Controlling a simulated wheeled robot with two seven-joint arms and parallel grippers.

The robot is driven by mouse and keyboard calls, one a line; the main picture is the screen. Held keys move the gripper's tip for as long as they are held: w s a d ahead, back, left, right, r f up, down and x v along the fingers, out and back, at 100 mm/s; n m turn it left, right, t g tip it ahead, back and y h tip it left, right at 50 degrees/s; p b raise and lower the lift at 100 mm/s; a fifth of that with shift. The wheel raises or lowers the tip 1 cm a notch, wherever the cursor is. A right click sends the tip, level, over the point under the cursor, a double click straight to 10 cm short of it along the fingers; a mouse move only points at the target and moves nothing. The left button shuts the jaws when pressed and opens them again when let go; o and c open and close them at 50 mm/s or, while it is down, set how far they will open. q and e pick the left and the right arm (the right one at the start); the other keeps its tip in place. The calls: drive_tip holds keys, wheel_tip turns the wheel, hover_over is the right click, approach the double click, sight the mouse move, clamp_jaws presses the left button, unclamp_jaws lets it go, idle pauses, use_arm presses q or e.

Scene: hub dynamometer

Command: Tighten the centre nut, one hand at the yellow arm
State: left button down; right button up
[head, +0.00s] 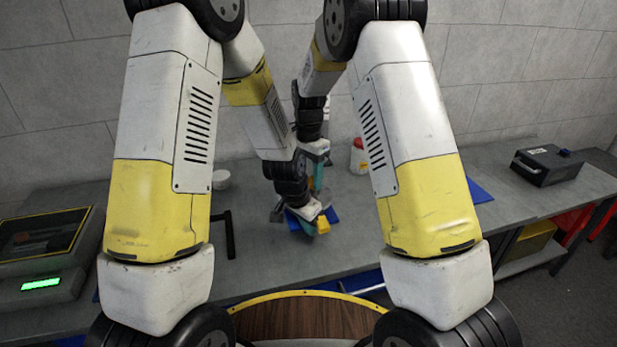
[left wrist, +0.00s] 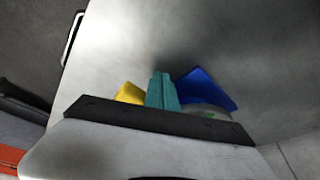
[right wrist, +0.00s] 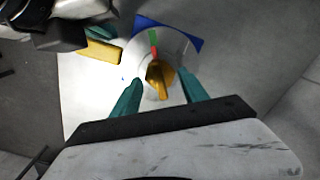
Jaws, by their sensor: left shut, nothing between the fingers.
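The hub with its pale round disc shows in the right wrist view (right wrist: 180,48). A brass-coloured centre nut (right wrist: 160,76) sits in its middle. The yellow arm (right wrist: 99,52) sticks out beside the hub; it also shows in the head view (head: 323,226) and left wrist view (left wrist: 130,93). My left gripper (head: 303,213) is low at the hub, its teal fingers (left wrist: 161,76) shut together and empty, close to the yellow arm; touching cannot be told. My right gripper (right wrist: 162,80) is open, fingers apart on either side of the nut in the picture, with visible gaps.
A blue plate (right wrist: 150,22) lies under the hub on the grey bench (head: 265,255). A scale with a green display (head: 40,284) is at left, a black box (head: 547,165) at right. A red-and-white container (head: 358,156) and white tub (head: 221,180) stand behind.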

idle(0.3)
drive_tip(key=shift+r, duration=3.75)
use_arm(q)
drive_tip(key=w+v, duration=0.1)
drive_tip(key=v, duration=0.8)
drive_tip(key=shift+w+d+r, duration=0.2)
drive_tip(key=shift+w, duration=0.05)
